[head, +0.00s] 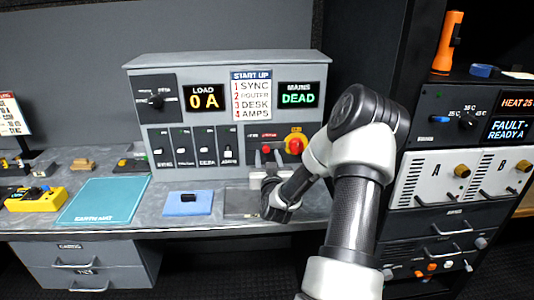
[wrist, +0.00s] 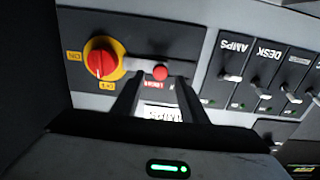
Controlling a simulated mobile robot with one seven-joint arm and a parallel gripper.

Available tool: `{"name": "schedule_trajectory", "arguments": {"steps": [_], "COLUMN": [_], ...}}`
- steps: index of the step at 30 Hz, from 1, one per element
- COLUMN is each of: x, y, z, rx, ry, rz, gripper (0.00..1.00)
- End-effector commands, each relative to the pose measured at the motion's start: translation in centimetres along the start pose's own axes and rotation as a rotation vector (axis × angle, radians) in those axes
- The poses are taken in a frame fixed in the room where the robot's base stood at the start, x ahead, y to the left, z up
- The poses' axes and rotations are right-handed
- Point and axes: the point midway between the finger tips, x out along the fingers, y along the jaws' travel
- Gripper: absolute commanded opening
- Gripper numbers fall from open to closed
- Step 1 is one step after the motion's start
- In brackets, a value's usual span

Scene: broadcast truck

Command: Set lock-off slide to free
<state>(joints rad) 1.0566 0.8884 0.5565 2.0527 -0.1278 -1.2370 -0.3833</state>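The lock-off slide's small red knob (wrist: 160,73) shows in the wrist view on a dark panel, beside a red label with upside-down lettering that looks like "LOCKED". My gripper (wrist: 161,84) points at it with its two dark fingers apart. The knob appears between or just beyond the fingertips; I cannot tell whether they touch it. In the head view my gripper (head: 264,168) is low in front of the console's right part, and it hides much of the slide area. The red rotary switch on its yellow plate (head: 295,144) is just right of it; it also shows in the wrist view (wrist: 101,62).
Labelled breaker switches (head: 206,147) stand left of the slide. The display above reads MAINS DEAD (head: 297,95). On the bench lie a blue pad (head: 181,207) with a dark item, a teal earth mat (head: 88,207) and a yellow device (head: 35,200). A rack (head: 452,180) stands at right.

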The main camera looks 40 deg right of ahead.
Motion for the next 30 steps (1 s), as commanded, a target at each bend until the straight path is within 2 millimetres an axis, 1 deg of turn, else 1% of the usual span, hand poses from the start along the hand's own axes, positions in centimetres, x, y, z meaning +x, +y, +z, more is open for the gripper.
{"name": "schedule_trajectory", "arguments": {"steps": [1, 3, 6, 10, 16, 17, 18, 23, 24, 28, 30], "x": [0.8, 1.6, 2.3, 2.6, 2.6, 2.6, 2.6, 2.6, 2.6, 2.6, 2.6], "y": [0.0, 0.0, 0.0, 0.0, 0.0, 0.0, 0.0, 0.0, 0.0, -0.1, -0.6], "z": [0.0, 0.0, 0.0, 0.0, 0.0, 0.0, 0.0, 0.0, 0.0, 0.0, 0.2], "rx": [0.001, 0.001, 0.001, 0.000, 0.000, 0.000, 0.000, 0.000, 0.000, 0.000, -0.001], "ry": [0.002, 0.001, 0.001, 0.000, 0.000, 0.000, 0.000, 0.000, 0.000, 0.000, 0.000], "rz": [0.001, 0.000, 0.000, 0.000, 0.000, 0.000, 0.000, 0.000, 0.000, -0.001, -0.003], "gripper": [0.39, 0.39, 0.39, 0.39, 0.39, 0.36, 0.29, 0.02, 0.00, 0.00, 0.00]}}
